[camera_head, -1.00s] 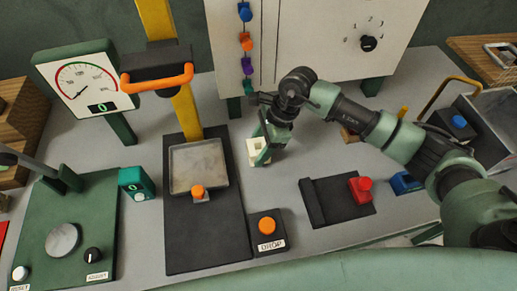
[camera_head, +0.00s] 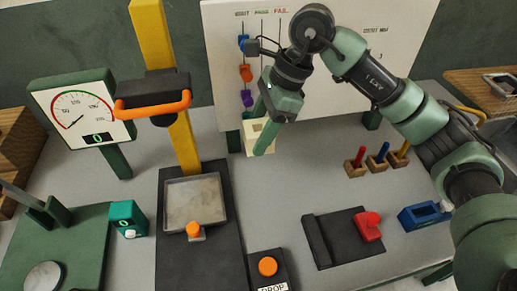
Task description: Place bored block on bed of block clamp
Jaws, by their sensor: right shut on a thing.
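My right gripper (camera_head: 261,134) is shut on a cream bored block (camera_head: 251,141) with a square-looking opening in its top. The block is held in front of the lower edge of the white board, apart from the clamp. A green finger covers part of the block. The block clamp appears to be the black fixture (camera_head: 334,243) at the lower right, with a raised bar at its left and a red jaw or knob (camera_head: 368,226) at its right. Its dark bed (camera_head: 345,238) is bare. My left gripper is not in view.
A foam press with grey plate (camera_head: 196,205), yellow column and orange handle (camera_head: 152,106) stands left of centre. A DROP button box (camera_head: 268,268) is in front. Colored pegs in wooden holders (camera_head: 378,160) and a blue fixture (camera_head: 425,215) lie right. Grey table between is clear.

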